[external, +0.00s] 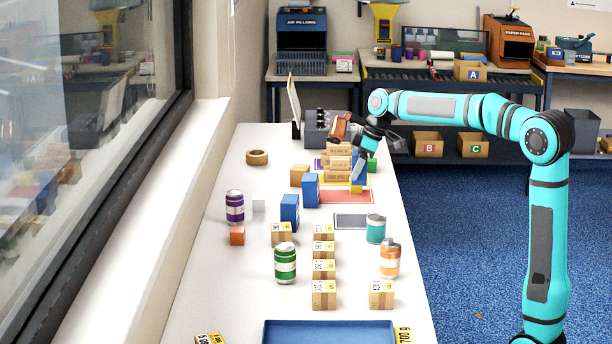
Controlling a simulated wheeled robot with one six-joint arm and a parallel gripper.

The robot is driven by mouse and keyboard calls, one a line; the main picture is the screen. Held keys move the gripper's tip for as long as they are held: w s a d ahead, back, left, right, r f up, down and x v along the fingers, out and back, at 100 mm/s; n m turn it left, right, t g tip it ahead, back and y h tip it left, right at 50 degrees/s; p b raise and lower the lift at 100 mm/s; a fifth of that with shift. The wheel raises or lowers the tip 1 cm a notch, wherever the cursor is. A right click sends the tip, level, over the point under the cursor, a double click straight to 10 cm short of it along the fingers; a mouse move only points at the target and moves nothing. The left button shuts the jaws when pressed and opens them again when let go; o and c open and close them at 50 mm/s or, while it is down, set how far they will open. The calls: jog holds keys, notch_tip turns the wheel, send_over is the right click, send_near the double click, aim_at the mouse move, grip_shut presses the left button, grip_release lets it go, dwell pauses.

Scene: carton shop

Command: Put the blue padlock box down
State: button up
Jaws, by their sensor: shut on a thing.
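My gripper (357,177) reaches down over the far half of the white table and is shut on a small blue box (359,182), which I take to be the blue padlock box. The fingers hide part of it, and its marking is too small to read. It is at or just above the red mat (338,196), near the mat's far right corner; I cannot tell whether it touches. Two other blue boxes stand to the left, one beside the mat (311,190) and one nearer (290,208).
Stacked cartons (337,165) stand close left of my gripper, and a green box (372,165) is close right. A dark grey mat (352,221) lies nearer. Cans and several small cartons (323,294) fill the table's middle. A blue tray (328,331) is at the near edge.

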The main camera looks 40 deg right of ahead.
jog(key=s+a+r+n+g, duration=0.1)
jog(key=a+r+n, duration=0.1)
jog(key=a, duration=1.5)
jog(key=a+r+n, duration=0.2)
jog(key=a+n, duration=0.1)
jog(key=a, duration=1.3)
jog(key=s+a+r+n+g, duration=0.1)
jog(key=s+a+n, duration=0.1)
jog(key=s+a, duration=0.7)
jog(key=s+a+r+n+y, duration=0.15)
jog(key=s+a, duration=0.25)
jog(key=a, duration=0.9)
jog(key=s+a+r+n+g, duration=0.1)
jog(key=s+a, duration=0.6)
jog(key=a, duration=0.3)
jog(key=f, duration=1.7)
jog(key=shift+w+a+f, duration=0.25)
jog(key=o, duration=1.1)
jog(key=shift+f, duration=0.1)
jog(key=shift+c, duration=0.2)
